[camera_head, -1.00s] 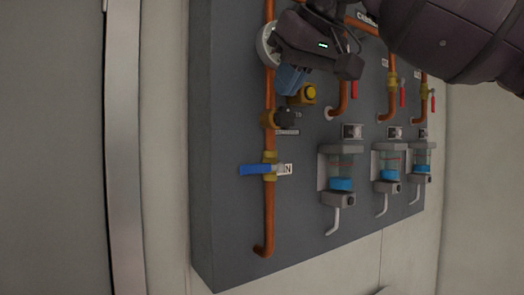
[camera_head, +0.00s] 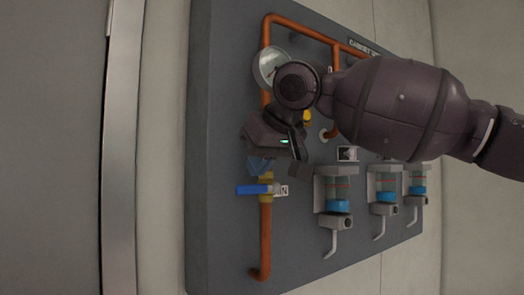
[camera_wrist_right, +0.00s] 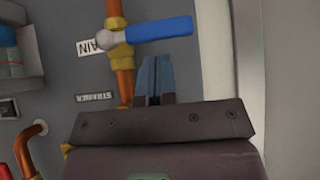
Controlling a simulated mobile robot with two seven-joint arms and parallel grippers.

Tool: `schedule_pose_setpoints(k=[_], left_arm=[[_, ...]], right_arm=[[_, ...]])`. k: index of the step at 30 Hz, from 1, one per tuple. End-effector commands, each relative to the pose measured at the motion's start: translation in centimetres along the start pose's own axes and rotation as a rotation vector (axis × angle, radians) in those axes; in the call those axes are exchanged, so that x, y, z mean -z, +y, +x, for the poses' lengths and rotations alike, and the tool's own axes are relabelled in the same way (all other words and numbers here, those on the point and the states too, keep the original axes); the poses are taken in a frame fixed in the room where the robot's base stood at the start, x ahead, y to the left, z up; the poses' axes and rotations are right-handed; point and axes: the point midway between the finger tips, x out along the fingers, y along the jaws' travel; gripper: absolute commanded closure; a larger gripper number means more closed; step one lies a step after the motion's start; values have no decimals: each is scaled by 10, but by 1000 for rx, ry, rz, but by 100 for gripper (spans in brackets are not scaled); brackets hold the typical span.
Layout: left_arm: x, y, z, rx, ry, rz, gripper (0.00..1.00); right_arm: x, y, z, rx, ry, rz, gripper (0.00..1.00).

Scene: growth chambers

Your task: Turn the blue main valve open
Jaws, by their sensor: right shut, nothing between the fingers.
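The main valve has a blue lever handle (camera_head: 258,188) that lies sideways, across the upright copper pipe (camera_head: 265,240), pointing left. A partly hidden label (camera_head: 281,191) reading "AIN" sits on its right. My right gripper (camera_head: 262,166) is shut and empty just above the handle in the head view, its fingers blue-grey. In the right wrist view the blue handle (camera_wrist_right: 160,29) lies straight beyond the closed fingertips (camera_wrist_right: 154,62), with a visible gap between them. The lever's pivot (camera_wrist_right: 108,39) and brass fitting (camera_wrist_right: 122,57) show there too. My left gripper is not in view.
A round gauge (camera_head: 268,66) is at the pipe's upper part. Several flow units with blue bottoms (camera_head: 338,206) stand right of the valve. A strainer label (camera_wrist_right: 93,97) shows in the wrist view. The panel below the handle and the wall at left are clear.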

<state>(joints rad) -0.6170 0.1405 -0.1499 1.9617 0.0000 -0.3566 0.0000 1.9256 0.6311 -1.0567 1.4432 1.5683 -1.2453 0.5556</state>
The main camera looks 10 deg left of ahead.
Motion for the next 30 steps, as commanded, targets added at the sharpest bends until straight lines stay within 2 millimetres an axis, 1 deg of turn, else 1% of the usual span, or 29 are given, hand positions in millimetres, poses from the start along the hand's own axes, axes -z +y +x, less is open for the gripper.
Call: schedule_pose_setpoints(k=[1, 3, 9, 23, 30], left_arm=[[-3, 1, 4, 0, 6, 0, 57], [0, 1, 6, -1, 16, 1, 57], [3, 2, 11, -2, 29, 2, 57], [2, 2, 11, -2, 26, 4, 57], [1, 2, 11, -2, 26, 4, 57]], right_arm=[[-4, 0, 3, -1, 3, 0, 100], [-6, 0, 6, 0, 2, 0, 100], [-10, 0, 9, 1, 2, 0, 100], [-10, 0, 9, 0, 2, -1, 100], [-14, 4, 7, -22, 3, -23, 100]])
